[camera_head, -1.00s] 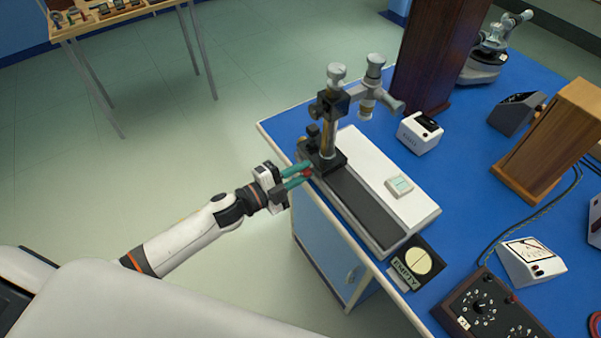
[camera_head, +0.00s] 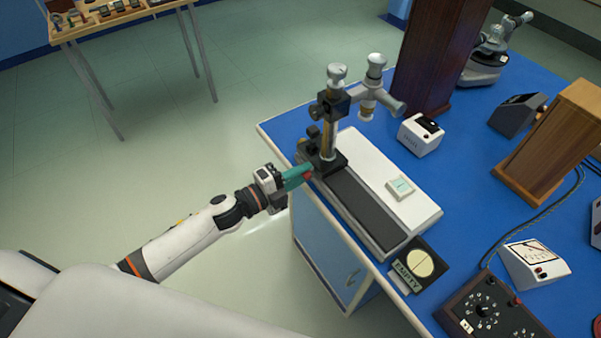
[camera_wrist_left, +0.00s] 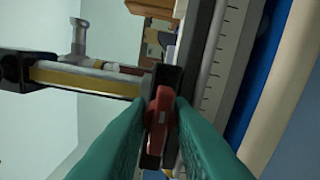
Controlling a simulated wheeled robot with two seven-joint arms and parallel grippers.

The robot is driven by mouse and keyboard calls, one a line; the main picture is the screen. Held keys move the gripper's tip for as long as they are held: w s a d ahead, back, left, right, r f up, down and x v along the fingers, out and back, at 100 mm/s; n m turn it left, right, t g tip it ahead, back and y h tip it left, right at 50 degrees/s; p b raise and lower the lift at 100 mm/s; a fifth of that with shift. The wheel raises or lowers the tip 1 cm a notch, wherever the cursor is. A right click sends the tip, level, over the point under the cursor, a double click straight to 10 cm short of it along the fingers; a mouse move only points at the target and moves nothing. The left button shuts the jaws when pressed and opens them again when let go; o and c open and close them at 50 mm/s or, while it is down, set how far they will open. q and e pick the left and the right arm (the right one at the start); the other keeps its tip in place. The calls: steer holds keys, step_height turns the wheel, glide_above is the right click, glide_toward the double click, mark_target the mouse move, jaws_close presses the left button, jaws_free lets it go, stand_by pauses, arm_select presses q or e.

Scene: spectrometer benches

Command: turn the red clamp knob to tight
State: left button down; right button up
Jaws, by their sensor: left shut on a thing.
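The red clamp knob (camera_wrist_left: 160,108) sits on the dark clamp block at the foot of the upright post, seen close up in the left wrist view. My left gripper (camera_head: 308,172) reaches it from the left in the head view. Its two green fingers (camera_wrist_left: 155,135) lie on either side of the knob and are shut on it. In the head view the fingers hide most of the knob. The dark carriage (camera_head: 328,163) with its brass-coloured post stands at the far end of the rail. My right gripper is not in view.
The white bench instrument (camera_head: 362,150) with a dark rail lies along the blue table's left edge. A small white box (camera_head: 421,134) and a wooden block (camera_head: 553,140) stand to the right. Open floor lies left of the table.

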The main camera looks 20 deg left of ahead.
arm_select(q)
steer(key=c, duration=1.3)
jaws_free()
steer(key=b+v, duration=0.2)
steer(key=v, duration=1)
